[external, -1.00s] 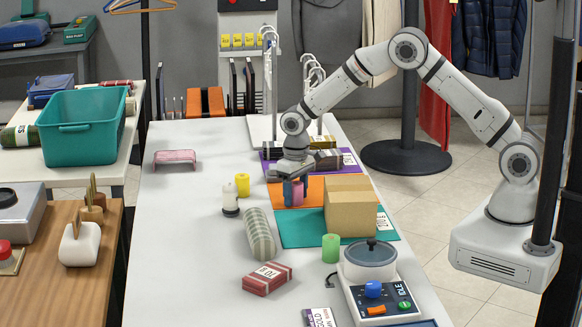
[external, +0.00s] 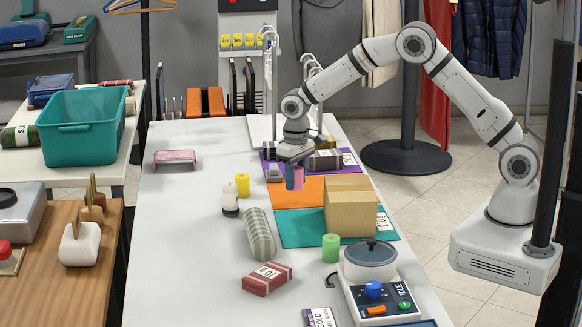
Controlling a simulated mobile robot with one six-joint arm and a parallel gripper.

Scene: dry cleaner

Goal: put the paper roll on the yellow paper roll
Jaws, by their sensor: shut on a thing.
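My gripper (external: 294,178), with blue fingers, points down over the orange mat. It is shut on a pink paper roll (external: 299,175), which looks upright and appears held above the mat. The fingers partly hide the roll. The yellow paper roll (external: 243,185) stands upright on the white table, to the left of my gripper and apart from it. Its top is bare.
A white bottle with a dark band (external: 230,203) stands close by the yellow roll. A striped grey-green bundle (external: 259,234), a green roll (external: 331,248) and cardboard boxes (external: 352,213) are nearer the camera. The table's left side is mostly clear.

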